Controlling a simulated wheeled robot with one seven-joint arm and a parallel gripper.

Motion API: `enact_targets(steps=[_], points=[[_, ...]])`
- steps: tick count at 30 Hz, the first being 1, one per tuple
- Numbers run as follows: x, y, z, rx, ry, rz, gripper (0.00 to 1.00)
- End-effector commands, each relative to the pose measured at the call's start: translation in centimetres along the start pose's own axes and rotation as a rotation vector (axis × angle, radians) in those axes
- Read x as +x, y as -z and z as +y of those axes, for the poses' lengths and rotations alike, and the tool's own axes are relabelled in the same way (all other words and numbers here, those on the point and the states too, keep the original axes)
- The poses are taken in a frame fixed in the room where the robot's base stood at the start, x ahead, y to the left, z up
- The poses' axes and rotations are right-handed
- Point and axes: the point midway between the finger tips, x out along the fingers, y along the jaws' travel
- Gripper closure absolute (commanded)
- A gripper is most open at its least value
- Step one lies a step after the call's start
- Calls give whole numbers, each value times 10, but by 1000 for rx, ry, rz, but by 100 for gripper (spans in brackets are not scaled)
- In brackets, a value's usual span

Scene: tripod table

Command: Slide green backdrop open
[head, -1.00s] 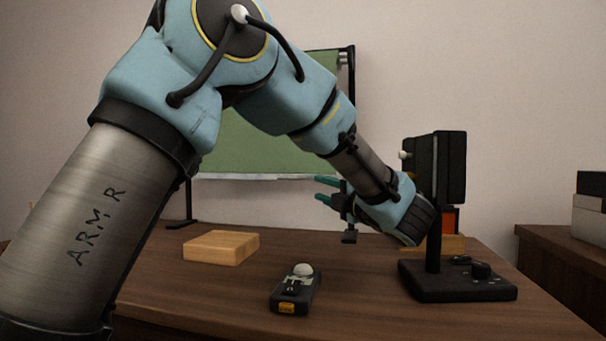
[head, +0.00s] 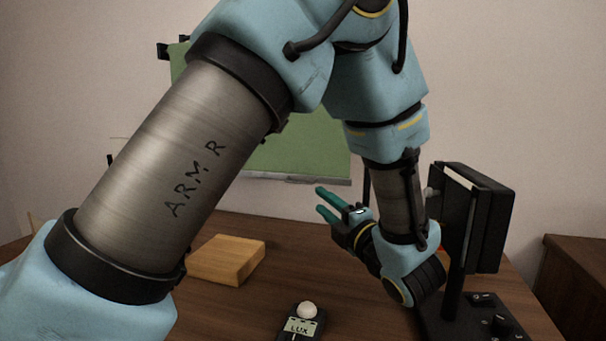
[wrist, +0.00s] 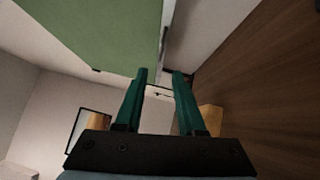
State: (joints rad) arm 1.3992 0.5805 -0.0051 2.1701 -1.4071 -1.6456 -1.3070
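The green backdrop (head: 300,148) hangs behind the table, with a pale bar (head: 290,179) along its bottom edge. My arm hides much of its left and upper part. In the wrist view the green backdrop (wrist: 95,30) fills the upper left, and its pale edge bar (wrist: 164,35) lies beyond the fingertips. My gripper (head: 323,202) is in front of and below the backdrop's lower right, pointing left. Its two teal fingers are apart with nothing between them; they also show in the wrist view (wrist: 160,75). I see no contact with the bar.
On the wooden table (head: 345,285) are a wooden block (head: 228,260) at left, a light meter (head: 301,322) at the front, and a black panel lamp (head: 476,215) on a stand close to my wrist at right. A side cabinet (head: 580,285) stands at far right.

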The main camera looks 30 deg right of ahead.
Motion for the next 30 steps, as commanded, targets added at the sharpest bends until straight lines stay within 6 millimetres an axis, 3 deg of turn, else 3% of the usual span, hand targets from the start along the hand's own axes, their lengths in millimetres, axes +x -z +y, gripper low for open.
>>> enact_targets(steps=[18, 30], points=[[95, 0, 0, 1, 0, 1, 61], [105, 0, -1, 1, 0, 0, 61]])
